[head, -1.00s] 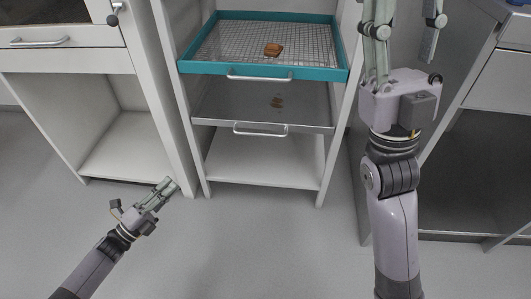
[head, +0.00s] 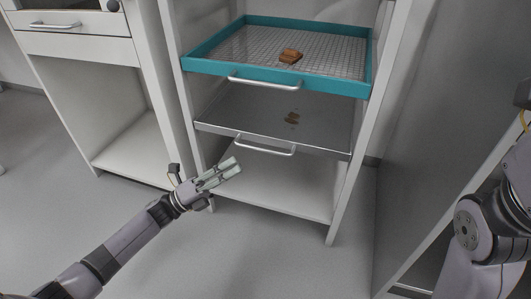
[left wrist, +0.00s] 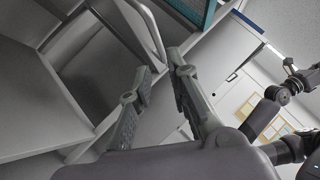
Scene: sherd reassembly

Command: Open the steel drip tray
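The steel drip tray (head: 230,118) is a grey metal tray under the teal tray in the white rack. Its front edge looks about level with the rack posts. Its silver bar handle (head: 265,150) spans the middle of the front. My left gripper (head: 232,167) is just left of and below that handle, apart from it, with empty fingers. In the left wrist view the fingers (left wrist: 160,75) stand apart, and a curved pale bar like a handle lies beyond them. My right gripper is outside the head view; only part of its arm shows at the right edge.
A teal mesh tray (head: 278,83) holding a brown sherd (head: 290,55) sits above. A white cabinet (head: 80,48) stands left and a grey panel right. The floor in front is clear.

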